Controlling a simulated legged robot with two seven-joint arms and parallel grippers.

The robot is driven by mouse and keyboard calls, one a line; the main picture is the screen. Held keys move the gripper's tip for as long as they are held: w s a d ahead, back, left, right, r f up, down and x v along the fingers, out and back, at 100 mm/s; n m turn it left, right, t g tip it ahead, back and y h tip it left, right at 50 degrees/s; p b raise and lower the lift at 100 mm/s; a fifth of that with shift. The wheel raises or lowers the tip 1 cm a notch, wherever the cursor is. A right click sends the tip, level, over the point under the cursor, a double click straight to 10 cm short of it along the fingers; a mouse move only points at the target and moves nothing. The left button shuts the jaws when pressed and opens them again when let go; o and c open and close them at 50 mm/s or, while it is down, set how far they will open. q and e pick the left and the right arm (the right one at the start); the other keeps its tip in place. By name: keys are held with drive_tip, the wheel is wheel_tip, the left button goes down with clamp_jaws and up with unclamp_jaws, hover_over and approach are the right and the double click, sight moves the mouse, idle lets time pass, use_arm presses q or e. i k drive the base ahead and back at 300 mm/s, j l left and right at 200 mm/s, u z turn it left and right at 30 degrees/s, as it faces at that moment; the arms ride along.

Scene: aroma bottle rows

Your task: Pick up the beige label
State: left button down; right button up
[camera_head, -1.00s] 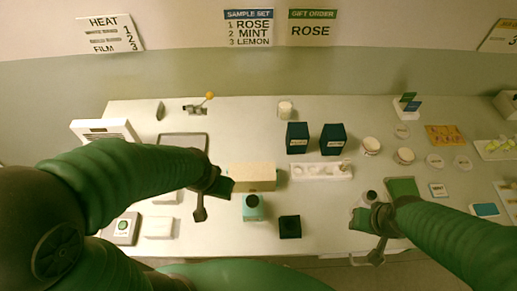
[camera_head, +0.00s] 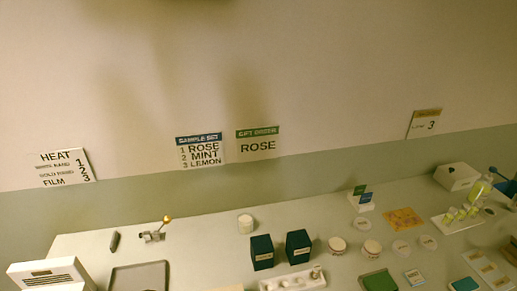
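I cannot single out the beige label with certainty. Pale small cards lie on a beige tray (camera_head: 497,285) at the lower right, too small to read. Two flat round pale pieces, one left (camera_head: 401,248) and one right (camera_head: 428,242), lie right of the lidded jars. A small blue-edged card (camera_head: 414,277) lies below them. A green square piece (camera_head: 378,281) is at the bottom edge, partly cut off. Neither of my grippers is in view.
Two dark boxes, left (camera_head: 262,252) and right (camera_head: 298,247), stand behind a white holder (camera_head: 292,281). Two round jars (camera_head: 337,245) (camera_head: 371,248) stand right of them. An orange patterned sheet (camera_head: 403,220) lies farther right. A dark-rimmed tray (camera_head: 140,277) is at left. The table's front is out of view.

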sight(486, 269)
drive_tip(key=l+z, duration=0.15)
drive_tip(key=z, duration=0.25)
drive_tip(key=i+l+z, duration=0.1)
drive_tip(key=z, duration=0.3)
drive_tip(key=l+z, duration=0.15)
drive_tip(key=z, duration=0.3)
drive_tip(key=i+z, duration=0.15)
drive_tip(key=z, duration=0.25)
drive_tip(key=i+l+z, duration=0.1)
drive_tip(key=z, duration=0.3)
drive_tip(key=i+l+u, duration=0.15)
drive_tip(key=u, duration=0.15)
drive_tip(key=i+l+u, duration=0.3)
drive_tip(key=j, duration=0.1)
